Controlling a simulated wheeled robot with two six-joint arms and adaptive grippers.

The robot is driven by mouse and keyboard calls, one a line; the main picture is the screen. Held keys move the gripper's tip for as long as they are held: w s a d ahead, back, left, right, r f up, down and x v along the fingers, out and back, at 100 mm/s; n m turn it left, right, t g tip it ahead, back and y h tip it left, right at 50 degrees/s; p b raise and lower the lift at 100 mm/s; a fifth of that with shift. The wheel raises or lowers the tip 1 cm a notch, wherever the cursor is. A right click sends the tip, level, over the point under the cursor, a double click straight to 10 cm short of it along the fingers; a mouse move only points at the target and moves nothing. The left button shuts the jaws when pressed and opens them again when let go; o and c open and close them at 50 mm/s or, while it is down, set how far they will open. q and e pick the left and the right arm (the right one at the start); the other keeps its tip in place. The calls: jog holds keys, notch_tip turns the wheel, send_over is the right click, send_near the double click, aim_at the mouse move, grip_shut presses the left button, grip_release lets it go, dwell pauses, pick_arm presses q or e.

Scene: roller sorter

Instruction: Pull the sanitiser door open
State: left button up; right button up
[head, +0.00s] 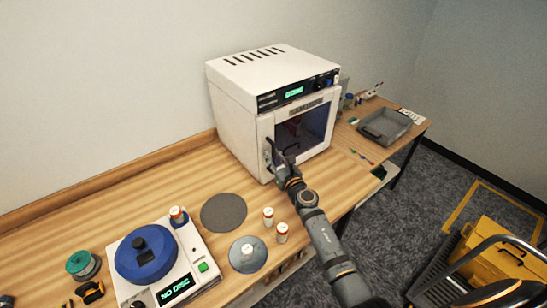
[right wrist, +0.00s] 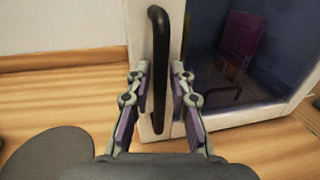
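The sanitiser (head: 235,108) is a white box on the wooden bench, its small green display lit. Its door (head: 325,107), with a dark window (head: 300,132), looks shut. The black upright door handle (right wrist: 160,65) is at the door's left edge; in the head view it is partly hidden by my gripper. My right gripper (head: 278,157) is at the handle. In the right wrist view its fingers (right wrist: 160,92) stand on either side of the bar, with narrow gaps visible, so it looks open around the handle. My left gripper is not in view.
On the bench (head: 85,215) are a blue turntable device (head: 147,252), a dark round mat (head: 223,212), a grey disc (head: 248,254) and small orange-and-white bottles (head: 268,216). A grey tray (head: 386,126) lies beyond the sanitiser. A yellow cart (head: 500,255) stands at the right.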

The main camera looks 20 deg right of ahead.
grip_shut()
jog(key=shift+f, duration=0.1)
dwell(0.4)
